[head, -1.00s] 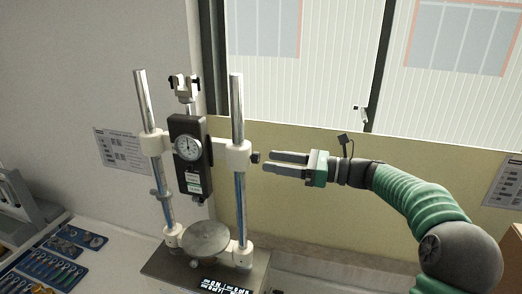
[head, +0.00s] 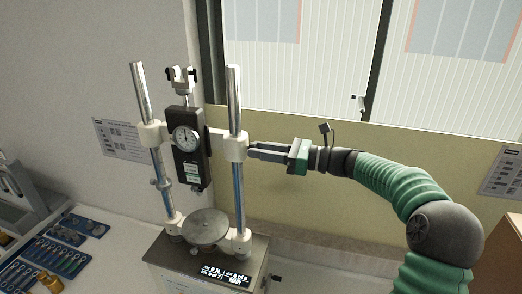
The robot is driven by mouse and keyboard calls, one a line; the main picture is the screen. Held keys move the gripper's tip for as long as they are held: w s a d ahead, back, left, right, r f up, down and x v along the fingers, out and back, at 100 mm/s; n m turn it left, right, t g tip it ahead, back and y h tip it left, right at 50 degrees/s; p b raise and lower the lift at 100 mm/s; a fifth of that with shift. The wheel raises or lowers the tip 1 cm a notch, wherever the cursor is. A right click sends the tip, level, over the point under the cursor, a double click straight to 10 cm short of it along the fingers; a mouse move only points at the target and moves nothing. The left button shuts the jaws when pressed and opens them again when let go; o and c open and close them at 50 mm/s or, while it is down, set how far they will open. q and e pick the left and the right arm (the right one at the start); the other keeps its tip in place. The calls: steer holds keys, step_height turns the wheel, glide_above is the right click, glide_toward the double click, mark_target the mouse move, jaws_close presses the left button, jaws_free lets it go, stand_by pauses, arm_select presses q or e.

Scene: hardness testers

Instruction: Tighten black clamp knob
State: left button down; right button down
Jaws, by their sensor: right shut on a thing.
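The hardness tester stands on the bench, with two chrome columns, a black gauge unit (head: 188,150) with a round dial, and a round platform (head: 205,227) on its base. A white clamp collar (head: 229,145) sits on the right column. My right gripper (head: 254,150) reaches in from the right with its fingertips at the right side of this collar. It is shut on the black clamp knob, which the fingers now hide almost entirely. My left gripper is not in view.
The tester's base (head: 208,265) has a lit display at its front. Blue trays (head: 45,262) with small parts lie on the bench at the left. A brass-coloured piece (head: 48,283) is near them. A yellowish panel stands behind the tester.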

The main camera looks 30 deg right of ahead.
steer(key=n+b, duration=2.5)
steer(key=n, duration=0.8)
stand_by(0.4)
steer(key=shift+d, duration=0.1)
stand_by(0.4)
